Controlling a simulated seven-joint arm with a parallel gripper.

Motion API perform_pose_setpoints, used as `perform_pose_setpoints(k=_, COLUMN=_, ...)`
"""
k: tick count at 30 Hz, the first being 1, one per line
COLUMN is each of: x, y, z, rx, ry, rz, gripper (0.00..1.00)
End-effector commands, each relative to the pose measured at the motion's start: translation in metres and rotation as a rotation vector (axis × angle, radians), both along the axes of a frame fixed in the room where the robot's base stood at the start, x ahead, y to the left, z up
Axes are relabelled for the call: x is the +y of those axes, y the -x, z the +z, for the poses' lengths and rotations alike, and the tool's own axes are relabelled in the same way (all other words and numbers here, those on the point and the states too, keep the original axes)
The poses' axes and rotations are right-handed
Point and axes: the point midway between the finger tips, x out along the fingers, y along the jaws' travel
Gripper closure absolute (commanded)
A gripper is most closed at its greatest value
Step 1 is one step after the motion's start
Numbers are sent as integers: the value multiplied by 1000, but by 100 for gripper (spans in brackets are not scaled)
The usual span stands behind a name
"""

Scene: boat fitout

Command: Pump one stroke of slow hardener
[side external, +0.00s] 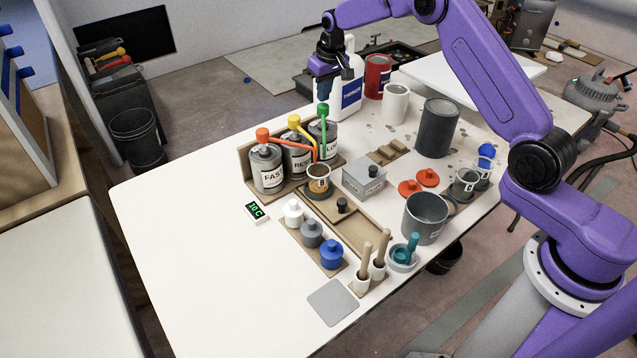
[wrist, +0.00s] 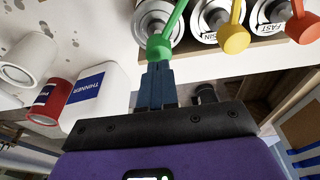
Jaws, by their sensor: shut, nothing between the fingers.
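The slow hardener can (side external: 330,145) is the rightmost of a row of three cans, with a green pump head (side external: 323,110) and a long green spout. The resin can (side external: 297,163) with a yellow pump and the fast can (side external: 268,176) with an orange pump stand to its left. A clear cup (side external: 318,178) with amber contents stands in front, beneath the spouts. My gripper (side external: 325,98) is shut and empty, pointing down just above the green pump head. In the wrist view, the fingertips (wrist: 158,68) are right at the green head (wrist: 160,47); I cannot tell whether they touch.
A white thinner jug (side external: 350,92) stands close behind my gripper, with a red tin (side external: 377,78) beside it. A grey box (side external: 364,180), grey pot (side external: 425,218) and brush holders are nearer the front. The table's left side is clear.

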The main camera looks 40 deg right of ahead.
Motion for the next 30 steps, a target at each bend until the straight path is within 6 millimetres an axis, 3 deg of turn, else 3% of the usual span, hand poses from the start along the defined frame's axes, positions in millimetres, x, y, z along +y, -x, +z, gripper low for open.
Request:
perform_pose_setpoints(k=12, x=0, y=0, z=2, rx=-2, ry=0, rz=0, gripper=100)
perform_pose_setpoints(k=24, x=0, y=-1, z=29, rx=-3, ry=0, rz=0, gripper=100)
perform_pose_setpoints(k=30, x=0, y=0, z=30, rx=-1, ry=0, rz=0, gripper=100)
